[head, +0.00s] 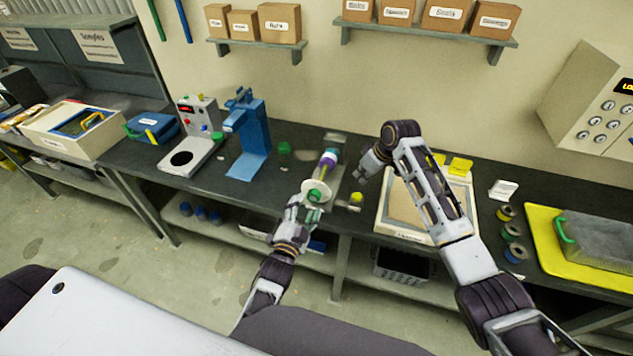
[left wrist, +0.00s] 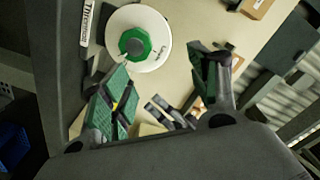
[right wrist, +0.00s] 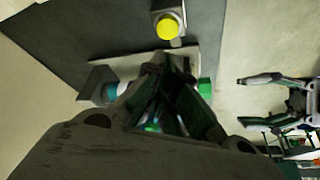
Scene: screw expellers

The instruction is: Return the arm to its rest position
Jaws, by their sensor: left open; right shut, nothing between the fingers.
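The screw expeller, with a purple and teal barrel (head: 327,161), stands at the bench's front middle. Its white disc (head: 309,186) with a green hub faces the front; the disc also shows in the left wrist view (left wrist: 153,58). My left gripper (head: 302,208) is open, low in front of the disc; in the left wrist view its green-padded fingers (left wrist: 160,85) are spread, with nothing between them. My right gripper (head: 364,168) is shut and empty, above the bench just right of the expeller. In the right wrist view a yellow knob (right wrist: 168,26) lies beyond its fingers (right wrist: 168,75).
A shallow framed tray (head: 384,225) is under my right forearm. A blue press (head: 250,140) and a white scale-like device (head: 188,160) stand to the left. Spools (head: 511,232) and a yellow mat (head: 545,240) are at right. Shelves with boxes hang above.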

